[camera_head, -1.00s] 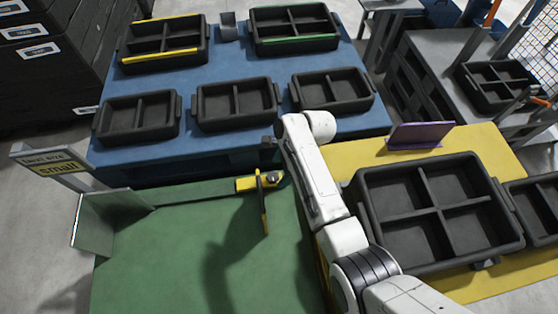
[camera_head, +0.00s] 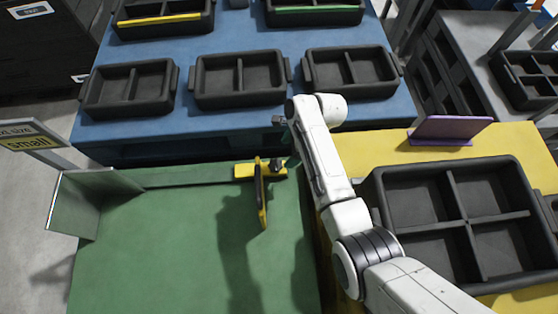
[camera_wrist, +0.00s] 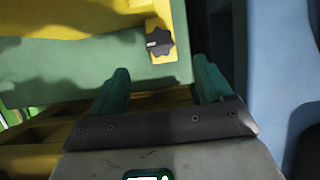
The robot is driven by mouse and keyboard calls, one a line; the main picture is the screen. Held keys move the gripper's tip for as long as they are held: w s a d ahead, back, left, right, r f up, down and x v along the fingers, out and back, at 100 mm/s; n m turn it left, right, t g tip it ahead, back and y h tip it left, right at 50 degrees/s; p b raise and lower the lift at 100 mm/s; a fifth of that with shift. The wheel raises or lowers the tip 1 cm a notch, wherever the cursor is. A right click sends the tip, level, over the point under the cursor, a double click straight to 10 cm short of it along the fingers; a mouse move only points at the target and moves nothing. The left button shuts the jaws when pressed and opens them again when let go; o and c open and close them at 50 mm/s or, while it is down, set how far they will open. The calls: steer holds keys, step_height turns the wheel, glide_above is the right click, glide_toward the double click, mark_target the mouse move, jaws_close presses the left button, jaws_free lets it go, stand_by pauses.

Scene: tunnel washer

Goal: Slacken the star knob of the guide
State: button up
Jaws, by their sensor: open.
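The guide is a yellow piece (camera_head: 262,192) with an upright plate, on a rail along the back of the green table. Its dark star knob (camera_head: 278,165) sits at the right end of its yellow arm. In the wrist view the star knob (camera_wrist: 159,42) shows at upper middle on the yellow bracket (camera_wrist: 162,72), with a pale mark on its left side. My gripper (camera_wrist: 160,78) is open with nothing between its two green fingers. The knob lies beyond the fingertips, apart from them. In the head view my gripper (camera_head: 280,121) shows small and dark, above and behind the knob.
A metal plate (camera_head: 85,205) stands at the green table's left end. Several black divided trays (camera_head: 240,80) stand on the blue table behind. A purple plate (camera_head: 447,131) and a large divided black crate (camera_head: 450,225) are on the yellow table to the right. The green table's middle is clear.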

mark_target(277, 164)
steer(key=b+x, duration=0.3)
steer(key=x, duration=0.6)
steer(key=c, duration=1.1)
